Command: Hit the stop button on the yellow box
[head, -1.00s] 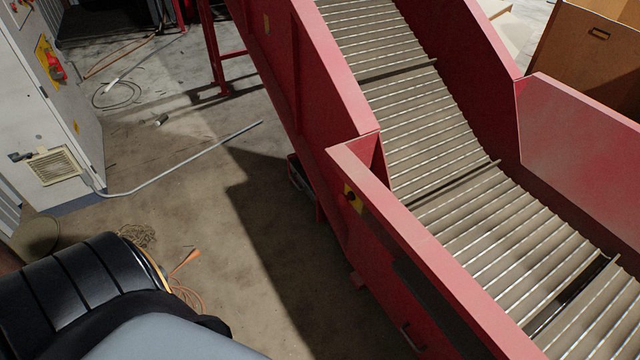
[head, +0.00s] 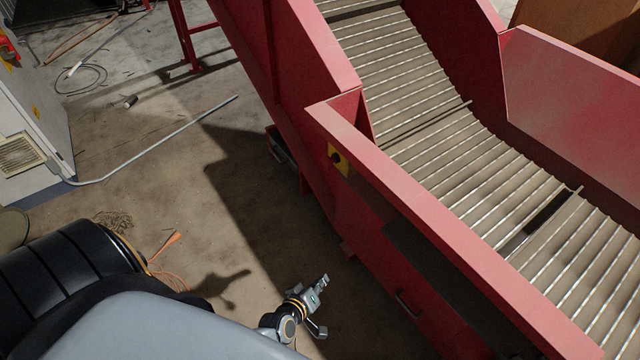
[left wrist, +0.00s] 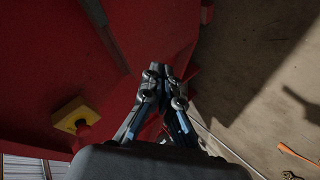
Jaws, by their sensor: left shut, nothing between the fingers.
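The yellow box (head: 339,160) is mounted on the red side wall of the conveyor in the head view; its button looks dark there. In the left wrist view the yellow box (left wrist: 76,115) is at the lower left, with a red button (left wrist: 84,130) standing out from it. My left gripper (head: 324,279) is low in the head view, below the box and apart from it. In the left wrist view its fingers (left wrist: 160,70) are together and empty, to the right of the box. My right gripper is in neither view.
The red conveyor (head: 318,115) with its slatted belt (head: 450,165) fills the right side. A grey cabinet (head: 40,120) stands at the left. A bent pipe (head: 160,142) and an orange cable (head: 168,243) lie on the floor. Bare floor lies left of the conveyor.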

